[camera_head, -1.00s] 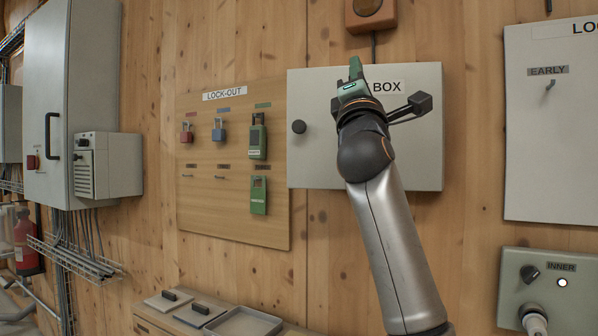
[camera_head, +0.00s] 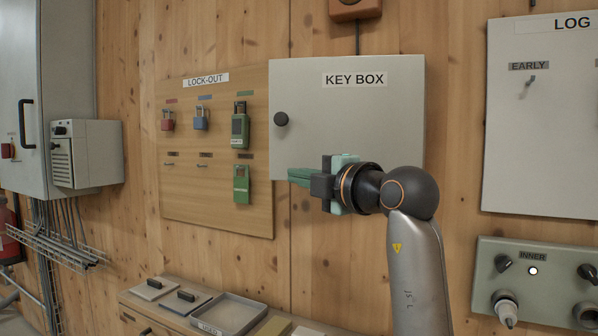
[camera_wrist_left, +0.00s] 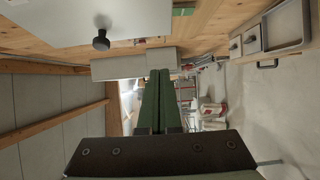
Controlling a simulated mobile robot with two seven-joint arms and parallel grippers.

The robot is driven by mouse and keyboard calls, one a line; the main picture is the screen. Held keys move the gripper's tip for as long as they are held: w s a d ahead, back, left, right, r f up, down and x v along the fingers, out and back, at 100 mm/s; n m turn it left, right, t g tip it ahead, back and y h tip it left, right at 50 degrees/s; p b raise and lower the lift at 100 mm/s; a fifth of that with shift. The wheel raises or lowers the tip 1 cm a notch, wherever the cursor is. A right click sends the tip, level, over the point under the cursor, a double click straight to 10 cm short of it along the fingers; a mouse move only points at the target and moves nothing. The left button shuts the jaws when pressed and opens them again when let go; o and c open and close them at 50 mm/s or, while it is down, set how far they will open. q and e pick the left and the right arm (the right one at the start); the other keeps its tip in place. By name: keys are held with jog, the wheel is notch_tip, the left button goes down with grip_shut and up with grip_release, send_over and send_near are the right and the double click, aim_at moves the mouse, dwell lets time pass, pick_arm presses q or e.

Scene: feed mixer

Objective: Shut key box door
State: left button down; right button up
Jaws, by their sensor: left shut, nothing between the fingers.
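The key box door (camera_head: 345,110) is a pale grey panel labelled KEY BOX, with a round black knob (camera_head: 281,119) near its left edge. I see no clear gap at its edges, but cannot tell whether it is fully shut. My left gripper (camera_head: 290,176) is shut and empty, its green fingers pointing left across the door's lower left edge. I cannot tell whether they touch it. In the left wrist view, the fingers (camera_wrist_left: 155,75) lie together, with the door (camera_wrist_left: 60,20) and knob (camera_wrist_left: 101,40) at upper left. My right gripper is not in view.
A lock-out board (camera_head: 215,215) with padlocks hangs left of the box. A log panel (camera_head: 540,150) and a switch panel (camera_head: 540,270) are at right. A bench with a grey tray (camera_head: 228,314) stands below. Bare wooden wall lies under the box.

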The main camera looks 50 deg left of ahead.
pick_arm(q)
jog(key=p, duration=0.2)
send_near(271, 168)
jog(key=s+a, duration=0.3)
jog(key=shift+w+a+r+p, duration=0.15)
jog(key=shift+w+a+p, duration=0.15)
jog(key=shift+w+a, duration=1.1)
jog(key=shift+w, duration=0.25)
